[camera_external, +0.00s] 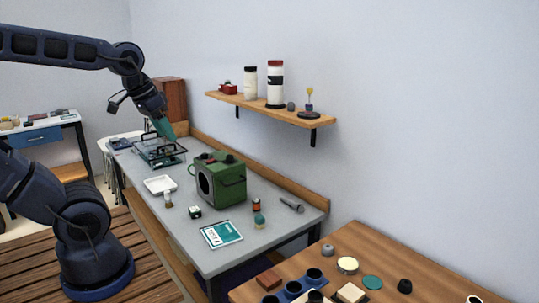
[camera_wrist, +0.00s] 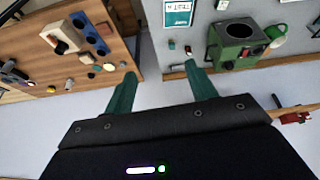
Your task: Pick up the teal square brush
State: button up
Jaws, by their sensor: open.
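I cannot clearly make out a teal square brush. A flat, round teal disc (camera_external: 372,282) lies on the wooden table. My gripper (camera_external: 165,130) has teal fingers and is above the far part of the bench, well away from both. In the wrist view its fingers (camera_wrist: 158,75) are spread wide with nothing between them.
The grey workbench (camera_external: 205,258) holds a green speaker box (camera_external: 228,186), a white tray (camera_external: 160,184), a teal-and-white card (camera_external: 221,234) and a dark wire frame under my gripper. A wall shelf (camera_external: 300,116) holds bottles. The wooden table (camera_external: 420,290) carries several small items.

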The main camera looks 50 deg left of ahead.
jog(key=w+f+n+g+h, duration=0.1)
jog(key=w+f+n, duration=0.1)
jog(key=w, duration=0.4)
jog(key=w+f+n+g, duration=0.1)
jog(key=w+f+n, duration=0.15)
jog(key=w, duration=0.35)
jog(key=n+g+h, duration=0.2)
jog(key=n+h, duration=0.1)
jog(key=n, duration=1)
send_over(258, 220)
jog(key=a, duration=0.4)
notch_tip(258, 220, down, 31)
jog(key=x, duration=0.5)
jog(key=shift+w+d+r, duration=0.2)
jog(key=shift+w+d, duration=0.05)
jog(key=shift+w, duration=0.05)
jog(key=shift+s+x, duration=0.2)
jog(key=shift+x, duration=1.15)
jog(key=shift+s+x, duration=0.2)
jog(key=shift+x, duration=1.1)
jog(key=shift+d, duration=0.1)
jog(key=c, duration=1.1)
jog(key=shift+o, duration=0.2)
jog(key=shift+r, duration=0.1)
